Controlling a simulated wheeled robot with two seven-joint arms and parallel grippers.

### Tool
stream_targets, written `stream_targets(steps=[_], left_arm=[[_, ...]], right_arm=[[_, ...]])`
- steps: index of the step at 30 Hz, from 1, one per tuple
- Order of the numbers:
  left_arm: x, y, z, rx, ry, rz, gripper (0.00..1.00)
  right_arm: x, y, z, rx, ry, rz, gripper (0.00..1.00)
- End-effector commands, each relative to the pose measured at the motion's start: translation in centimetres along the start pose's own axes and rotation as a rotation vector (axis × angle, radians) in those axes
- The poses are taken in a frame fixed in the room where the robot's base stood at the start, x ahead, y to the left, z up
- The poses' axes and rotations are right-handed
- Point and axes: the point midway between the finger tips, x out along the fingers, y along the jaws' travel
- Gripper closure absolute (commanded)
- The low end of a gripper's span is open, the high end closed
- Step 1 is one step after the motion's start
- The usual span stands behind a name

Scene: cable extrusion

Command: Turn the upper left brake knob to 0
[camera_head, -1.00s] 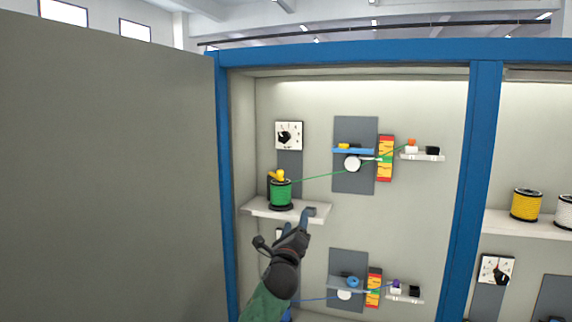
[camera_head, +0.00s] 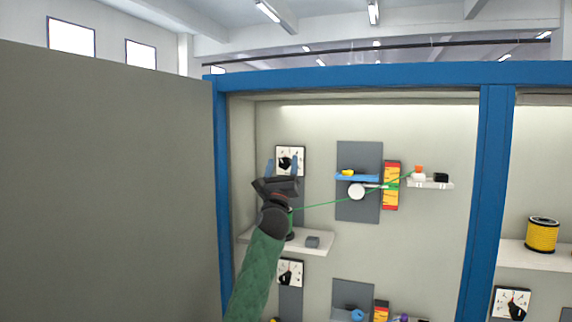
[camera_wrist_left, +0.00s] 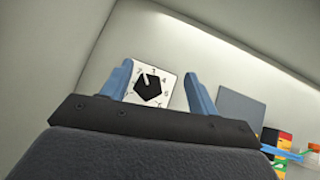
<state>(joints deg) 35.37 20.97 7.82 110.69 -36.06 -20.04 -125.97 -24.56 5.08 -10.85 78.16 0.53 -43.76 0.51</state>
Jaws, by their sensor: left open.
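The upper left brake knob (camera_wrist_left: 148,88) is a black pointed knob on a white dial plate with numbers. In the head view the knob (camera_head: 285,162) sits high on the left of the back wall, its plate partly hidden by my gripper. My left gripper (camera_head: 282,168) is open, its two blue fingers raised in front of the plate. In the left wrist view the fingers (camera_wrist_left: 158,84) stand on either side of the knob, apart from it. The numbers there are too small to read surely. My right gripper is not in view.
Another dial (camera_head: 290,272) sits below. A large grey panel (camera_head: 100,190) fills the left.

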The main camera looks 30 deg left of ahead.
Motion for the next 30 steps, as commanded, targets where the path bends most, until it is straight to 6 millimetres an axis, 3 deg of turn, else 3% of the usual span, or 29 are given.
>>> stream_targets(steps=[12,18,28,30], left_arm=[[4.3,1.0,-4.2,-0.002,0.001,0.001,0.40],[5.4,1.0,-4.0,-0.002,0.000,0.000,0.40],[5.5,1.0,-4.1,-0.001,0.000,0.000,0.40],[5.5,1.0,-4.1,-0.001,0.001,0.000,0.52]], right_arm=[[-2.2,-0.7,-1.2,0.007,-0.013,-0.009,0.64],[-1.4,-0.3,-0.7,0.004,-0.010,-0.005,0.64],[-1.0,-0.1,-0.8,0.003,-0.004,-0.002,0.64],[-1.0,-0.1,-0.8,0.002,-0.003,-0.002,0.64]])
